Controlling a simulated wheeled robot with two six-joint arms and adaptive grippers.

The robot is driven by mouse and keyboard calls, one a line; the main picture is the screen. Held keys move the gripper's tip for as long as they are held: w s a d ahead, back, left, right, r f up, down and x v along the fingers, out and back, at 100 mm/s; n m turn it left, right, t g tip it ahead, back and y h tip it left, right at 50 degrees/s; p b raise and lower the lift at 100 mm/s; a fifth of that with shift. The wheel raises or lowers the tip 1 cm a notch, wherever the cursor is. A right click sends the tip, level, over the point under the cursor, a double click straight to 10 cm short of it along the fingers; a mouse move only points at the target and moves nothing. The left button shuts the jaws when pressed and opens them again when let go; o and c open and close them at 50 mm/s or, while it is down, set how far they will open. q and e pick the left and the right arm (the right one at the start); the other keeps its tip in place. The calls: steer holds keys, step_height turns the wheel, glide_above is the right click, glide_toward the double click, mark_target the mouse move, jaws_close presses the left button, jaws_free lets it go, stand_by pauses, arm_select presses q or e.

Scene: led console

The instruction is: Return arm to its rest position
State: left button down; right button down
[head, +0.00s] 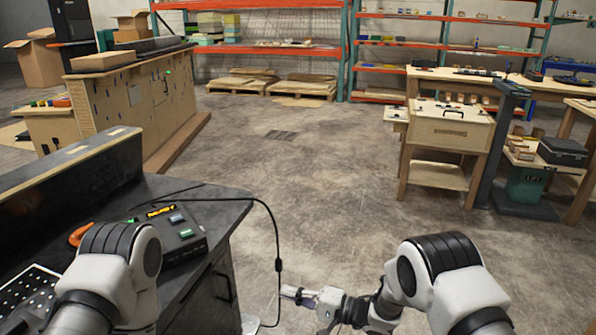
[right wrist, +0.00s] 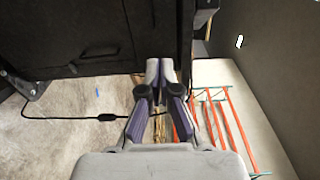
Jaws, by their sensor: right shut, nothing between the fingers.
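My right gripper (head: 298,293) is out over the open floor, to the right of the dark workbench (head: 150,193). It is shut and empty. In the right wrist view its fingers (right wrist: 159,72) meet with nothing between them. My left arm reaches in at the lower left, in front of the bench, and its gripper does not show. The black console (head: 186,238) sits on the bench, with a blue button, a green button and a small display with lit yellow characters.
A black cable (head: 277,228) loops off the bench and hangs close to my right gripper. An orange object (head: 79,235) lies on the bench, partly behind my left arm. A wooden workbench (head: 445,128) stands at the right. The floor (head: 300,165) in the middle is clear.

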steer(key=s+d+f+m+t+h, duration=0.45)
steer(key=d+f, duration=0.35)
steer(key=d, duration=0.2)
steer(key=s+d+f+n+g+h, duration=0.1)
steer(key=s+d+f+g+h, duration=0.3)
steer(key=s+d, duration=0.5)
steer(key=s+d+f+n+g+h, duration=0.15)
steer(key=s+d+f+h, duration=0.45)
steer(key=s, duration=0.6)
steer(key=s+d+n+g+h, duration=0.1)
steer(key=s+d+n+g, duration=0.15)
steer(key=s, duration=0.35)
steer(key=s+d+n+g+h, duration=0.1)
steer(key=s+d+n+g, duration=0.15)
steer(key=s, duration=0.35)
step_height(320, 180, up, 14)
steer(key=n+p, duration=0.1)
steer(key=p, duration=1.2)
steer(key=shift+w+a+p, duration=0.15)
steer(key=shift+a+p, duration=0.25)
steer(key=shift+a, duration=0.05)
